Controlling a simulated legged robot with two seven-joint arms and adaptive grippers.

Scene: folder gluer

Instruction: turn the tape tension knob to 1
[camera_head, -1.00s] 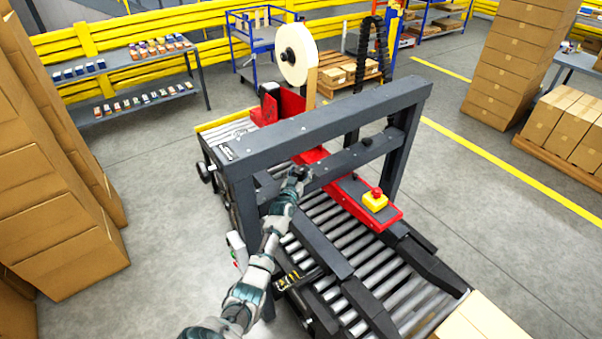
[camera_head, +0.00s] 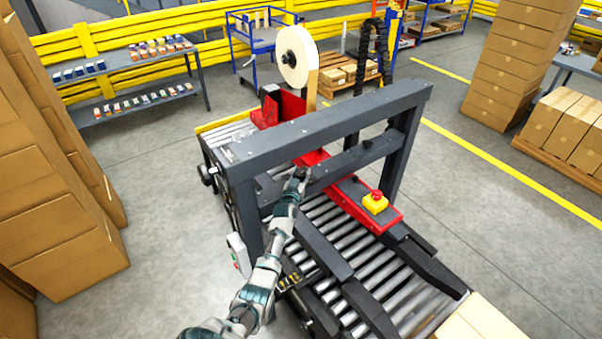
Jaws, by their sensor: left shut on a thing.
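The machine is a dark grey frame (camera_head: 330,126) over a roller conveyor, with a red tape head (camera_head: 348,192) below its lower crossbar. My left gripper (camera_head: 300,174) is at the left part of that crossbar. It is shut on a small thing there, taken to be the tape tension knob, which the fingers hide. The knob's marks and setting cannot be read. A separate black knob (camera_head: 367,143) shows farther right on the crossbar, apart from the gripper. My right gripper is not in view.
A yellow box with a red button (camera_head: 375,202) sits on the red head. A tape roll (camera_head: 297,56) stands behind the frame. A carton (camera_head: 478,318) is at the conveyor's near end. Stacked cartons (camera_head: 60,200) stand at left, with clear floor between.

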